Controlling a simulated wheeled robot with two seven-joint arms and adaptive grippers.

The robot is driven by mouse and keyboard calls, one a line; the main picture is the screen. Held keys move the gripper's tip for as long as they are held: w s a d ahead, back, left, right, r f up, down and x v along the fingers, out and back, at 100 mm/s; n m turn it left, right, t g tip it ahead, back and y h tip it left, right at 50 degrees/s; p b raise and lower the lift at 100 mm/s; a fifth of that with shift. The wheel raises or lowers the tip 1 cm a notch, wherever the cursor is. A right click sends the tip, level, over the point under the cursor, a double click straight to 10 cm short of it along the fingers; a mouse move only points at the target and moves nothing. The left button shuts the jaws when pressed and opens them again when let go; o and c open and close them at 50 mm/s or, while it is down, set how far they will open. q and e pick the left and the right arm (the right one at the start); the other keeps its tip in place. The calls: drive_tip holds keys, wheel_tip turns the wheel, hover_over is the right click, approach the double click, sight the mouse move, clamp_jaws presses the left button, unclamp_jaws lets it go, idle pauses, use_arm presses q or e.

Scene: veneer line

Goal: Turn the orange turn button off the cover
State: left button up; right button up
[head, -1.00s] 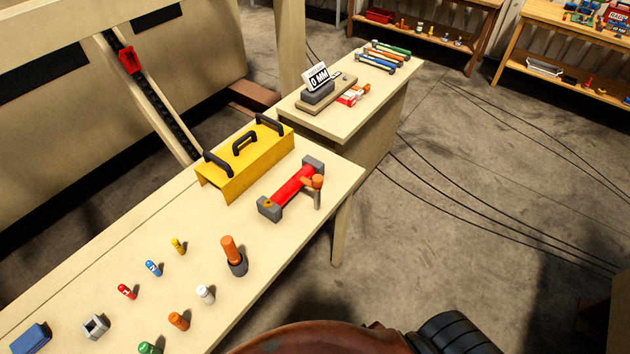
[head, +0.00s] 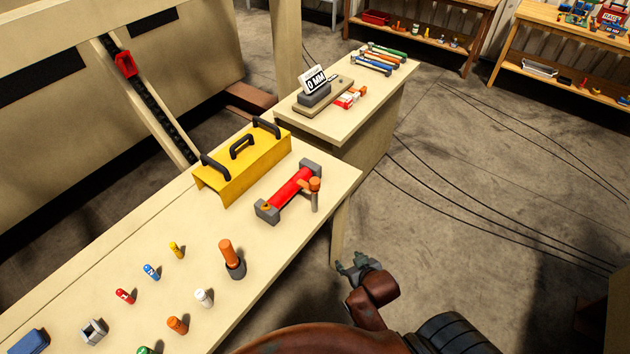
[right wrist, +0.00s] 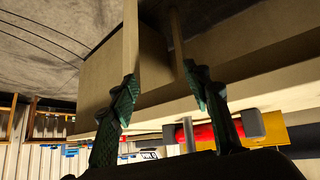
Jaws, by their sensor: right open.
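A yellow cover (head: 236,181) with black handles sits on the near table. In front of it lies a red cylinder (head: 291,188) between two grey end blocks. An orange knob (head: 314,184) stands on a grey post at the cylinder's right end. I cannot tell which orange part is the turn button. My right gripper (head: 354,265) is off the table's right edge, open and empty, apart from the cylinder. In the right wrist view its open fingers (right wrist: 160,78) frame the table edge, with the red cylinder (right wrist: 202,133) beyond. My left gripper is not in view.
Several small coloured pegs and an orange-handled tool in a dark cup (head: 233,265) stand at the table's near part. A second table (head: 335,128) behind holds a gauge reading 0 MM and several hammers.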

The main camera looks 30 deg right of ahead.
drive_tip(key=w+r+m+t+h, duration=0.1)
drive_tip(key=w+r+t, duration=0.4)
drive_tip(key=w+r, duration=0.5)
drive_tip(key=t, duration=0.4)
approach(317, 185)
drive_tip(key=w, duration=0.4)
drive_tip(key=shift+w+d+f, duration=0.15)
drive_tip(key=shift+d+f, duration=0.15)
drive_tip(key=shift+f, duration=0.05)
drive_tip(key=w, duration=0.4)
drive_tip(key=w+d, duration=0.1)
drive_tip(key=w, duration=0.1)
drive_tip(key=shift+w+d+r, duration=0.1)
drive_tip(key=shift+w+r, duration=0.1)
drive_tip(key=shift+w, duration=0.05)
drive_tip(key=shift+w+d, duration=0.1)
drive_tip(key=shift+w, duration=0.45)
drive_tip(key=shift+c, duration=0.6)
clamp_jaws()
